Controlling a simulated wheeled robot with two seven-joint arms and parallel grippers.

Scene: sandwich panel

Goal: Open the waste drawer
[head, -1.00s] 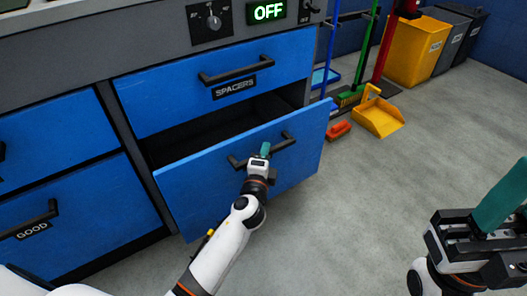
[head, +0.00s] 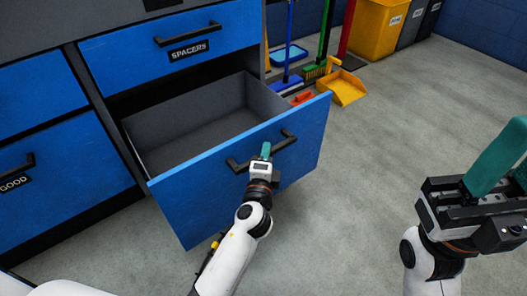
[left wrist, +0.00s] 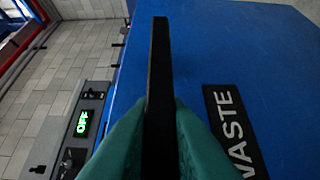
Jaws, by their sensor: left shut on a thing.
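The waste drawer (head: 215,205) is a blue-fronted drawer below the spacers drawer. It is pulled well out in the head view, and its grey inside looks empty. Its black bar handle (head: 287,139) runs along the upper front, and the handle also shows in the left wrist view (left wrist: 159,60) beside the white WASTE label (left wrist: 235,130). My left gripper (head: 265,152) is shut on this handle, with its teal fingers on both sides of the bar. My right gripper (head: 495,160) is off to the right, over the floor and away from the drawer; its finger opening is unclear.
The spacers drawer (head: 120,60) above is shut. The GOOD drawer (head: 70,200) at the left is shut. A yellow dustpan (head: 345,88), brooms and a yellow bin (head: 378,28) stand behind. The grey floor (head: 370,170) to the right is clear.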

